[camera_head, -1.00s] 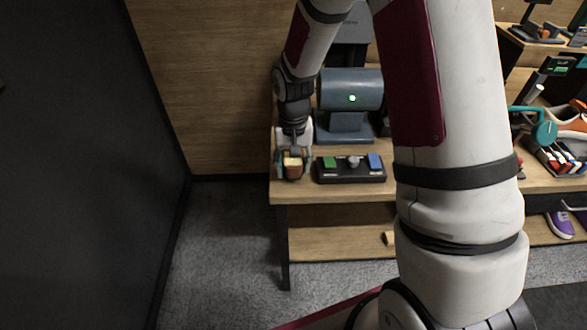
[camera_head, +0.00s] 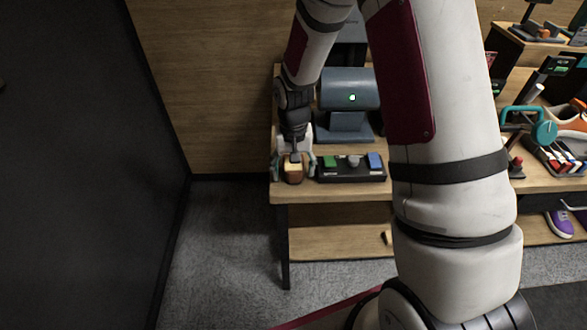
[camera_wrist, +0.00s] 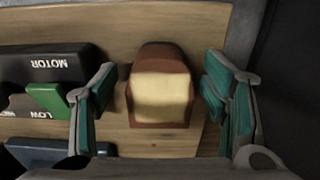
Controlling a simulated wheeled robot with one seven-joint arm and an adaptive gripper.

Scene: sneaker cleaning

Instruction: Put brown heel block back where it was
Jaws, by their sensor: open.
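The brown heel block (camera_wrist: 159,90), with a cream-coloured patch on its upper face, sits on the wooden table near its front left corner. It also shows in the head view (camera_head: 293,172). My gripper (camera_wrist: 160,97) is open, with a teal-padded finger on either side of the block. Gaps show between both fingers and the block, so neither touches it. In the head view my gripper (camera_head: 295,160) is above and around the block and hides part of it.
A black control panel (camera_head: 351,176) with green and blue switches lies close on the right of the block; its "MOTOR" label shows in the wrist view (camera_wrist: 45,63). A blue-grey machine (camera_head: 349,92) stands behind it. The table edge (camera_head: 340,195) is close in front.

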